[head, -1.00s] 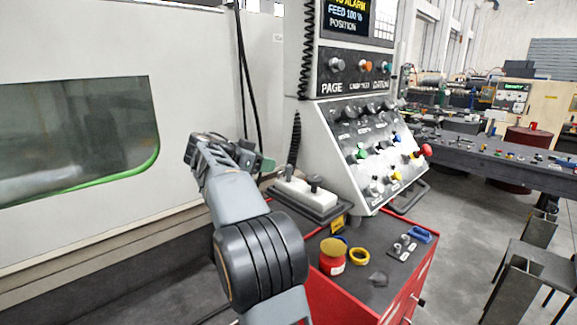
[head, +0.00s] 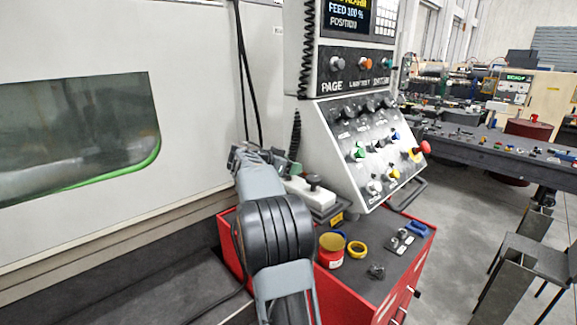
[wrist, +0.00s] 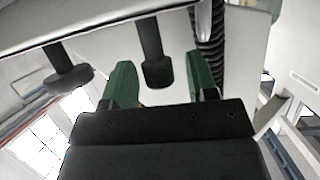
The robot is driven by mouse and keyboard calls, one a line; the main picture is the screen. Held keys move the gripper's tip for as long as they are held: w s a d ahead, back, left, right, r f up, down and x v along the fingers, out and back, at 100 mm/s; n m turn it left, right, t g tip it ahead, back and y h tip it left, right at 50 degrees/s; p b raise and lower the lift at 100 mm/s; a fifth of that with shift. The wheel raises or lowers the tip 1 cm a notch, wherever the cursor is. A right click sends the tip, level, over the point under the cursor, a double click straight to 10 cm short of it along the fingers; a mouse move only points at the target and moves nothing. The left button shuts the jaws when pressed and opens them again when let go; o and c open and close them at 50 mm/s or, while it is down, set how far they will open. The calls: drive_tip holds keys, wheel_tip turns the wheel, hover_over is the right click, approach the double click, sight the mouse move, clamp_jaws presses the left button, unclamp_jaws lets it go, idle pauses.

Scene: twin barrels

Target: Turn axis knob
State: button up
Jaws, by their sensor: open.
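A white control box (head: 322,197) with black knobs stands on the red cabinet, below the sloped panel. One black knob (head: 313,183) shows in the head view; my gripper (head: 290,168) hides the other. In the wrist view, my gripper (wrist: 160,85) is open, with one green finger on each side of a black knob (wrist: 156,62). Gaps show between this knob and both fingers. The second black knob (wrist: 68,70) is outside the fingers, at the left. No label shows which is the axis knob.
The sloped control panel (head: 350,150) with coloured buttons rises just behind the box. The machine's pale wall (head: 200,80) is at the left. A coiled cable hangs nearby.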

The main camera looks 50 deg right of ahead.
drive_tip(key=shift+a, duration=0.1)
drive_tip(key=c, duration=0.9)
drive_tip(key=shift+c, duration=0.2)
drive_tip(key=shift+f+b, duration=0.15)
drive_tip(key=shift+b, duration=0.35)
